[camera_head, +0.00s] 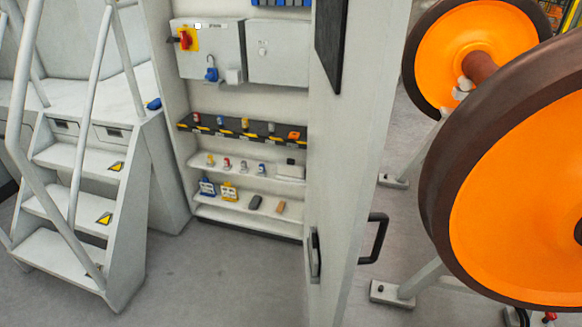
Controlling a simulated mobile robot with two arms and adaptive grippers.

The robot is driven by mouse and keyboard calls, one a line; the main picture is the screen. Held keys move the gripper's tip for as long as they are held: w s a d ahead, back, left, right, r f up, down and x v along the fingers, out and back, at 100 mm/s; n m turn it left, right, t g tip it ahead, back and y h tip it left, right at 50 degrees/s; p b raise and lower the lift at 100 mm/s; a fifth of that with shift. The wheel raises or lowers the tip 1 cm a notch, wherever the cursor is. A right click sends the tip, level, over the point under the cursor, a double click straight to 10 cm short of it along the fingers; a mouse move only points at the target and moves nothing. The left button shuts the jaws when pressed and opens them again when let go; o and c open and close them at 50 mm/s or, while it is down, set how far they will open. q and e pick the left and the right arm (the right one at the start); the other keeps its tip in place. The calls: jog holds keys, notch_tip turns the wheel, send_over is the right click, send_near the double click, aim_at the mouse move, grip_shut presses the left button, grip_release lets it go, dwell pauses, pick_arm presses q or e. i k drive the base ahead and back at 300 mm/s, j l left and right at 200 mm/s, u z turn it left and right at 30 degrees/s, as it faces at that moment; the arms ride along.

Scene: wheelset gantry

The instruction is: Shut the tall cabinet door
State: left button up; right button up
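The tall cabinet (262,96) stands in the middle of the head view, open at the front. Its pale grey door (347,170) is swung out toward me on the right side, seen nearly edge-on. A black handle (376,238) juts from the door's right face, and a smaller latch (314,253) sits on its left face. Inside are grey switch boxes (276,53) with a red rotary switch (185,39), and shelves with small parts. Neither of my grippers is in view.
White steps with handrails (75,205) stand to the left of the cabinet. Large orange wheels with dark rims (515,190) stand close on the right, on grey stands (393,293). The grey floor (225,275) before the cabinet is clear.

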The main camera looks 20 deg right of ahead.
aim_at(355, 56)
jog(key=l+z, duration=0.1)
jog(key=l, duration=1.45)
jog(key=i, duration=0.05)
